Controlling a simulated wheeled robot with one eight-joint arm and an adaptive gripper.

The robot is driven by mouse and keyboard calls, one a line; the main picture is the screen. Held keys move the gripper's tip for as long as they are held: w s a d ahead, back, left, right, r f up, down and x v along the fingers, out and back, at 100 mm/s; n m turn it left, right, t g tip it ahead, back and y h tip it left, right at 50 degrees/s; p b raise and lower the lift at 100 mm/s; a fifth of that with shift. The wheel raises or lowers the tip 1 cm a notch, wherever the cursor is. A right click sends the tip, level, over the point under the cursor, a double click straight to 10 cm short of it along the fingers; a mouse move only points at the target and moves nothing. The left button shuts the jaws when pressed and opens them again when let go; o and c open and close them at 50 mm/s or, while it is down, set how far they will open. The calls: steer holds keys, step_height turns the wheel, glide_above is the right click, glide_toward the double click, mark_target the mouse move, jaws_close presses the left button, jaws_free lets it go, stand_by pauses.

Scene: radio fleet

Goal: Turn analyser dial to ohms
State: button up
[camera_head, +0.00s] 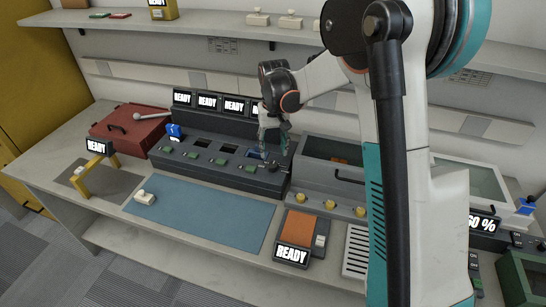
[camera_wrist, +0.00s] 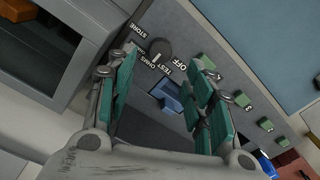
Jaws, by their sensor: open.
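The analyser (camera_head: 225,148) is a dark grey console on the table, with several READY screens along its back. Its dark round dial (camera_wrist: 160,52) shows in the wrist view at the top, ringed by the labels STORE, OHMS, TEST and OFF. I cannot clearly tell which label the dial points to. My gripper (camera_wrist: 163,68) is open, its green-padded fingers on either side of the dial's area, with no clear contact. In the head view my gripper (camera_head: 273,138) hangs over the right end of the console. A blue piece (camera_wrist: 168,97) sits in a slot between the fingers.
Several green buttons (camera_wrist: 242,99) line the console's front. A grey bin (camera_head: 330,158) with a clear lid stands close on the right. A blue mat (camera_head: 205,212) lies in front, mostly clear. A red box (camera_head: 130,128) is at left. A shelf (camera_head: 220,32) runs above.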

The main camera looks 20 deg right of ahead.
steer(key=shift+r, duration=2.65)
steer(key=shift+r, duration=0.1)
steer(key=s+r+t, duration=0.2)
steer(key=s+r, duration=0.2)
steer(key=s, duration=0.3)
steer(key=s+r+n+t, duration=0.1)
steer(key=s+r, duration=0.2)
steer(key=s, duration=0.4)
steer(key=s+r+t, duration=0.2)
steer(key=s+r, duration=0.2)
steer(key=s, duration=0.3)
steer(key=s+f+t, duration=0.2)
steer(key=s+f, duration=0.1)
steer(key=s, duration=0.5)
steer(key=shift+s, duration=0.3)
steer(key=shift+f, duration=0.1)
